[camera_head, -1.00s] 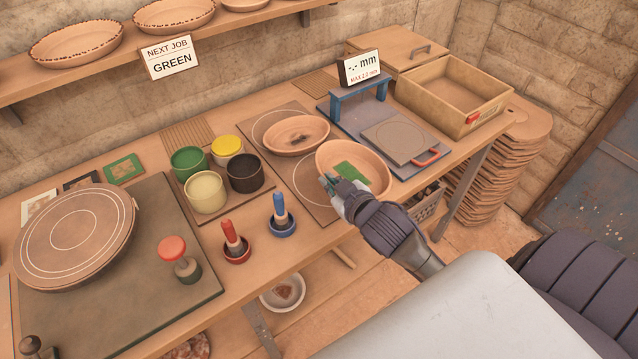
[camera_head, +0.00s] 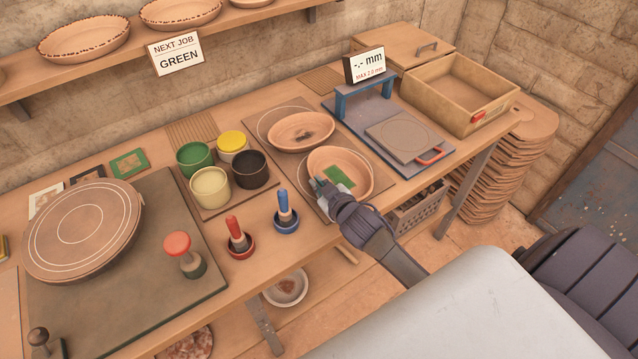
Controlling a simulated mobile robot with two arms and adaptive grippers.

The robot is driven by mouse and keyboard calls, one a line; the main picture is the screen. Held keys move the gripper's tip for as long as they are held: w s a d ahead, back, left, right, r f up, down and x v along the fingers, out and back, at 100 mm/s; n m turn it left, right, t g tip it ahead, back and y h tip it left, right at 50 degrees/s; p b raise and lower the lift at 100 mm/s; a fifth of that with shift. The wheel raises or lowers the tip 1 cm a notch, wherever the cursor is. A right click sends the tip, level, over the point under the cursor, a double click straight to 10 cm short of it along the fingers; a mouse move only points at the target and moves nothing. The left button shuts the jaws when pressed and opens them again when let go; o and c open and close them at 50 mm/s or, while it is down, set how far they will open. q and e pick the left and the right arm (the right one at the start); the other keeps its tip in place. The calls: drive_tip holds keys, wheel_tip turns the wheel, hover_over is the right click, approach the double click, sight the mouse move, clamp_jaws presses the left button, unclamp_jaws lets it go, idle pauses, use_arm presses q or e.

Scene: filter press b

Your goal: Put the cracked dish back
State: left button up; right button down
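One brown dish with a green patch inside (camera_head: 340,172) is at the front circle of the two-circle board (camera_head: 262,122). A second brown dish with a dark mark inside (camera_head: 301,132) lies on the back circle. I cannot make out a crack in either. My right gripper (camera_head: 318,185) is at the near-left rim of the green-patch dish. Its fingertips are small and partly hidden, so I cannot tell whether they grip the rim. My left gripper is out of view.
Right of the board stand a blue gauge stand (camera_head: 364,92) with a grey plate and an open wooden box (camera_head: 462,92). To the left are colour pots (camera_head: 210,190), a red stamp (camera_head: 237,235) and a blue stamp (camera_head: 285,212). Dishes line the shelf (camera_head: 120,68).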

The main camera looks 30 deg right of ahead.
drive_tip(key=shift+f, duration=0.1)
drive_tip(key=c, duration=1.3)
unclamp_jaws()
drive_tip(key=shift+r, duration=0.2)
drive_tip(key=shift+s, duration=0.45)
drive_tip(key=b+v, duration=0.1)
drive_tip(key=v, duration=1)
drive_tip(key=shift+r, duration=0.15)
